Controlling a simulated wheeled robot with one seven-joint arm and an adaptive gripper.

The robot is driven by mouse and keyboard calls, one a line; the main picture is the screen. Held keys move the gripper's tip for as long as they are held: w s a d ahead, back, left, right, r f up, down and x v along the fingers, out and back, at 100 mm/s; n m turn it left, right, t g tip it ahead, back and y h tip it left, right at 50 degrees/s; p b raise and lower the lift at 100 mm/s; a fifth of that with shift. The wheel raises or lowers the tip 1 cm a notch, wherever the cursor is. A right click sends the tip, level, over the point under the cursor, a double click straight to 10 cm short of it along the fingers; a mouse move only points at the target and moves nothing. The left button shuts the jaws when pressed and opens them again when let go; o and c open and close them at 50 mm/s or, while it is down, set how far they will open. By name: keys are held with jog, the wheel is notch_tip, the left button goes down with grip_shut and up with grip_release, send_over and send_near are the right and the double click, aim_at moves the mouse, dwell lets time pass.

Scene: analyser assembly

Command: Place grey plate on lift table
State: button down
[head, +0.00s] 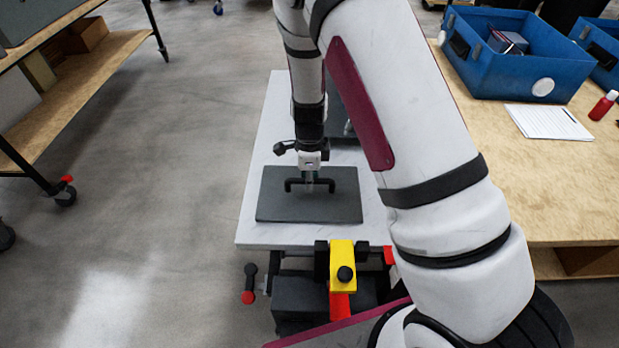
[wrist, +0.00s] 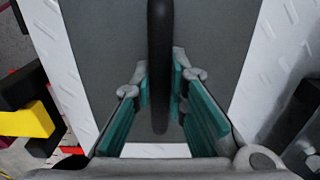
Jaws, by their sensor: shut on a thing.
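The grey plate (head: 285,207) is a flat dark rectangle with a black bar handle on top. It lies flat over the front part of the lift table's (head: 262,150) light top; whether it touches the top all over I cannot tell. My gripper (head: 309,186) is above the plate, with its fingers at the handle. In the wrist view my gripper (wrist: 160,95) has its teal pads on both sides of the black handle (wrist: 160,60), shut on it. The plate (wrist: 100,50) fills the middle of that view, with the table's light tread top (wrist: 270,50) on both sides.
A wooden workbench (head: 500,190) at the right holds a blue bin (head: 500,70), a paper pad (head: 548,122) and a red bottle (head: 603,106). A wooden shelf (head: 80,85) on casters stands at the left. A yellow part (head: 342,262) sits at the lift table's front. The floor at left is clear.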

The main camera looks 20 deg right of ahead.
jog(key=c, duration=1.6)
grip_release()
jog(key=shift+f, duration=0.1)
